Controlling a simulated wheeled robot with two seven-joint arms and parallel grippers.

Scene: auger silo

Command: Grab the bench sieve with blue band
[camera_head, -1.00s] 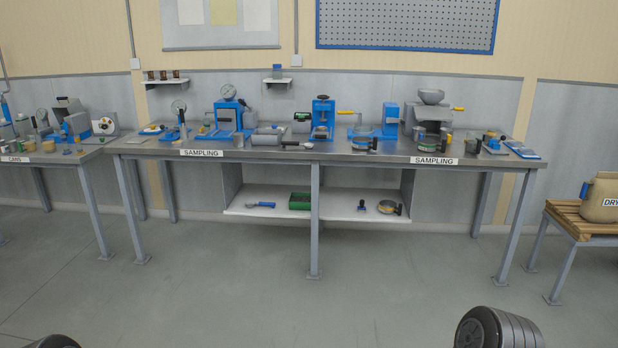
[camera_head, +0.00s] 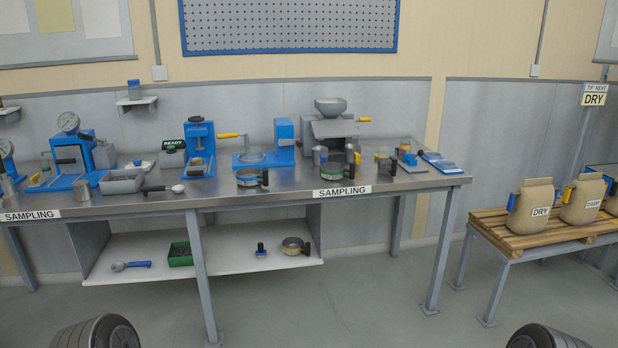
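A round sieve with a dark side handle (camera_head: 248,178) stands on the sampling bench (camera_head: 200,200), left of the front sign; its band looks blue, though it is small in the picture. A similar sieve with a green band (camera_head: 331,172) stands to its right, close behind the right SAMPLING sign. A third sieve with a yellowish band (camera_head: 293,246) lies on the lower shelf. Neither of my grippers shows in the head view; only dark rounded parts of my arms show at the bottom edge, well short of the bench.
Behind the sieves stand a blue press (camera_head: 199,148), a blue device with a yellow handle (camera_head: 284,142) and a grey hopper (camera_head: 330,107). A grey tray (camera_head: 122,182) and a scoop (camera_head: 164,189) lie to the left. A pallet table (camera_head: 487,221) with sacks stands right. The floor in front is clear.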

